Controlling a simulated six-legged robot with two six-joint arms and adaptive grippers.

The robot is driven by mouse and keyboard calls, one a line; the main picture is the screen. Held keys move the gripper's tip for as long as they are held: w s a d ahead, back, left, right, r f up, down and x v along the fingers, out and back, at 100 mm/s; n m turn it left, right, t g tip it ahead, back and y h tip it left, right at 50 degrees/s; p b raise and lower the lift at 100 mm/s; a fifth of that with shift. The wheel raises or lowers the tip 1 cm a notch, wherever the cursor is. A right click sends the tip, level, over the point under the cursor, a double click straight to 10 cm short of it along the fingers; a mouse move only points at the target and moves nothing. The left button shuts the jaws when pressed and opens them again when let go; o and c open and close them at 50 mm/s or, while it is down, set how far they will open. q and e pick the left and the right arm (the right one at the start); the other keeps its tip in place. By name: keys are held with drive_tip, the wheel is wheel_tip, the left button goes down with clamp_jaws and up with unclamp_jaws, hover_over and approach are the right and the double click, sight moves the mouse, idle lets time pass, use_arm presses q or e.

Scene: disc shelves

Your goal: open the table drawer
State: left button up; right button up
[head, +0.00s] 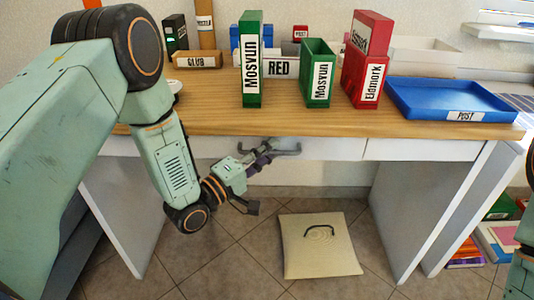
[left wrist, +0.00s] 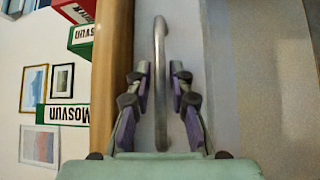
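The table (head: 210,122) has a wooden top and a white front with a drawer (head: 335,149) that looks flush with the front. A grey metal bar handle (head: 287,151) is on the drawer front. My left gripper (head: 262,160) is at the handle's left part. In the left wrist view the handle (left wrist: 160,75) runs between the two fingers of the left gripper (left wrist: 161,90). A gap shows on each side of the bar, so the gripper is open around it. My right gripper is not in view; only part of my right arm shows at the right edge.
Green Mosvun boxes (head: 319,72), a red Eldmark box (head: 367,62) and a blue tray (head: 452,98) stand on the tabletop. A beige square piece with a dark handle (head: 320,262) lies on the tiled floor below. White side panels (head: 425,205) flank the open space under the table.

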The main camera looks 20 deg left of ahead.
use_arm(q)
drive_tip(key=shift+c, duration=0.3)
clamp_jaws()
drive_tip(key=shift+s, duration=0.15)
idle(0.3)
